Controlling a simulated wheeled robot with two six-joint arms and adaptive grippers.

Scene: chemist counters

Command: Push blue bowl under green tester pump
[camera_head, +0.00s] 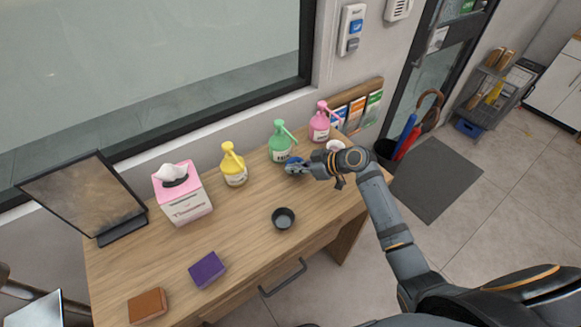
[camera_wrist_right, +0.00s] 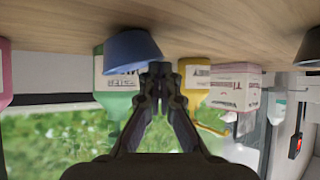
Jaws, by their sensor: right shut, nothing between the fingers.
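The green pump bottle (camera_head: 281,146) stands at the back of the wooden counter, its nozzle pointing forward and right. The blue bowl (camera_head: 293,161) sits just in front of it, partly hidden by my right gripper (camera_head: 291,168). In the right wrist view, which is upside down, the blue bowl (camera_wrist_right: 131,47) overlaps the green bottle (camera_wrist_right: 117,78). My right gripper (camera_wrist_right: 160,72) is shut and empty, its tips close beside the bowl; I cannot tell whether they touch it. My left gripper is not in view.
A yellow pump bottle (camera_head: 234,168) and a pink tissue box (camera_head: 184,197) stand left; a pink pump bottle (camera_head: 319,124) and a white bowl (camera_head: 335,146) stand right. A dark bowl (camera_head: 283,218) sits nearer the front. Purple (camera_head: 207,269) and brown (camera_head: 147,305) blocks lie front left.

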